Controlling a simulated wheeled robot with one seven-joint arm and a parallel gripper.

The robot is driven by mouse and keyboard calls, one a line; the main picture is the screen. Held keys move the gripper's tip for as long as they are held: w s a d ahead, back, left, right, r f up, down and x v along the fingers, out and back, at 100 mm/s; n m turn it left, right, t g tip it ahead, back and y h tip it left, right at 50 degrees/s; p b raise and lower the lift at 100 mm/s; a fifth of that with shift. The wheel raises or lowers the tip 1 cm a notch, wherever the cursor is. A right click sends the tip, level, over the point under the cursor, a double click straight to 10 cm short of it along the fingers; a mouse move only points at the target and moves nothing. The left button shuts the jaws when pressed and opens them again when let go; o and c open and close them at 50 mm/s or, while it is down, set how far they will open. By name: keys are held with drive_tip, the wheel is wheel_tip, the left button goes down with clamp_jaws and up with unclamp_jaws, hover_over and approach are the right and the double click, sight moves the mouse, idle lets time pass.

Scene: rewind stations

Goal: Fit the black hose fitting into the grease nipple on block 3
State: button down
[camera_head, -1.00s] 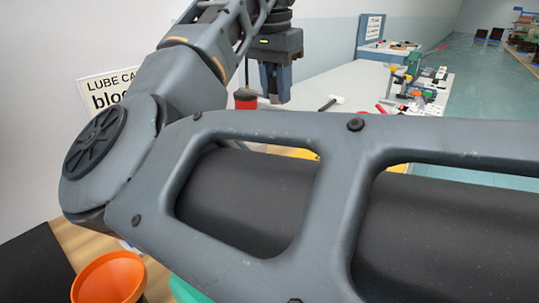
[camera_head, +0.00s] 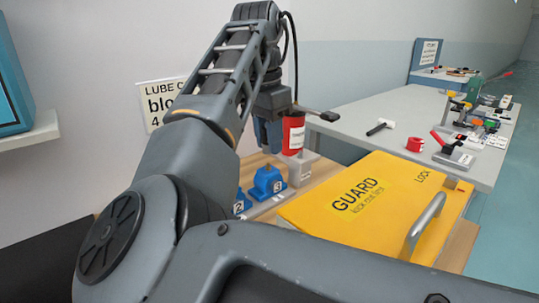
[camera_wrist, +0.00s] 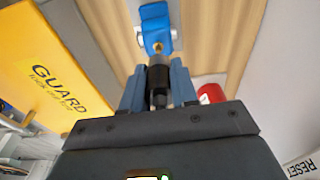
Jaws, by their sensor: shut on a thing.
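My gripper (camera_wrist: 157,90) is shut on the black hose fitting (camera_wrist: 158,74) in the wrist view. The fitting points away from the palm toward a brass grease nipple (camera_wrist: 157,47) on a blue block (camera_wrist: 156,22). The two look in line and close; I cannot tell whether they touch. That block's number is not readable here. In the head view my gripper (camera_head: 269,140) is above block 3 (camera_head: 266,184), whose label shows. Block 2 (camera_head: 240,204) is partly hidden by my arm. The fitting is not discernible in the head view.
A red canister (camera_head: 293,132) stands on a grey base right beside my gripper; it also shows in the wrist view (camera_wrist: 210,94). A yellow guard panel (camera_head: 390,200) with a handle lies to the right. A lube card (camera_head: 158,103) is on the wall behind.

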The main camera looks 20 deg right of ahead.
sight(263, 129)
drive_tip(key=shift+f, duration=1.85)
drive_tip(key=c, duration=0.9)
unclamp_jaws()
drive_tip(key=shift+f, duration=0.1)
drive_tip(key=shift+o, duration=0.2)
drive_tip(key=r, duration=0.4)
drive_tip(key=a+r+p, duration=0.1)
drive_tip(key=r, duration=0.7)
drive_tip(key=shift+s+a+r, duration=0.1)
drive_tip(key=shift+s+a, duration=0.05)
drive_tip(key=shift+s, duration=0.1)
